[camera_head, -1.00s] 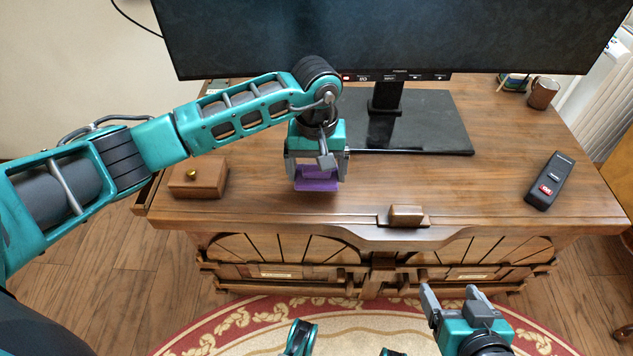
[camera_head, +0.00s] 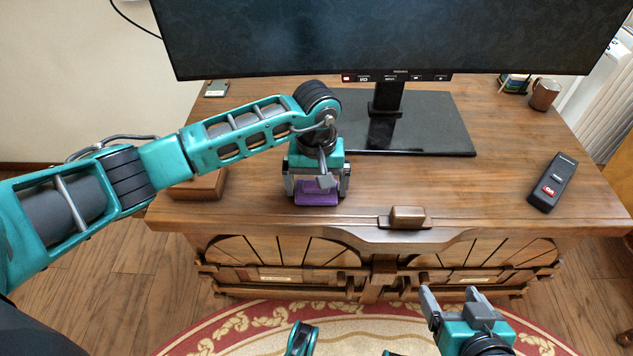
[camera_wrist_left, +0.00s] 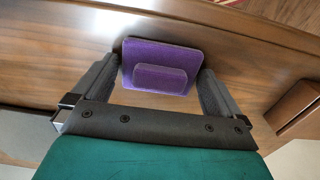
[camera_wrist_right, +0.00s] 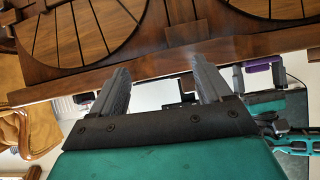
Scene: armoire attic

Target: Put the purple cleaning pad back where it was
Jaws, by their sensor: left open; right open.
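The purple cleaning pad (camera_head: 317,196) is on the desk top near its front edge, left of the middle. In the left wrist view the purple pad (camera_wrist_left: 160,55) has a wide plate and a smaller raised block. My left gripper (camera_head: 318,188) is open, with one finger on each side of the pad; narrow gaps seem to show beside it. My right gripper (camera_head: 450,298) is open and empty, low in front of the desk. In the right wrist view its fingers (camera_wrist_right: 158,88) point at the desk front. The pad (camera_wrist_right: 258,67) shows there too, small.
The wooden desk (camera_head: 480,190) carries a monitor (camera_head: 400,35) on a black stand (camera_head: 425,125), a dark remote (camera_head: 553,180), a brown cup (camera_head: 544,93) and a wooden box (camera_head: 205,185) partly behind my left arm. A small block (camera_head: 408,217) sits at the front edge.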

